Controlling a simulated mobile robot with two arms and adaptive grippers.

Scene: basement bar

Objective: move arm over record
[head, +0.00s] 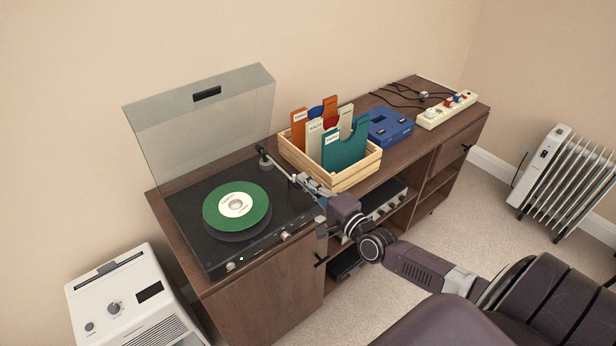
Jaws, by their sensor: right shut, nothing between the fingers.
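A green record (251,216) with a white label lies on the black turntable (190,234), whose clear lid (212,118) stands open. The tonearm base (265,160) is at the turntable's back right corner. The slim tonearm (279,168) runs from there towards the front right, to the right of the record and apart from it. My right gripper (297,180) reaches in from the right and is shut at the tonearm. Nothing is between its fingers. Whether it touches the tonearm cannot be told. My left gripper is not in view.
A wooden crate (352,182) of record sleeves stands close to the right of my gripper. A blue box (390,126) and a power strip (447,111) lie farther right on the cabinet. A white appliance (130,300) stands at lower left, and a radiator (568,180) at far right.

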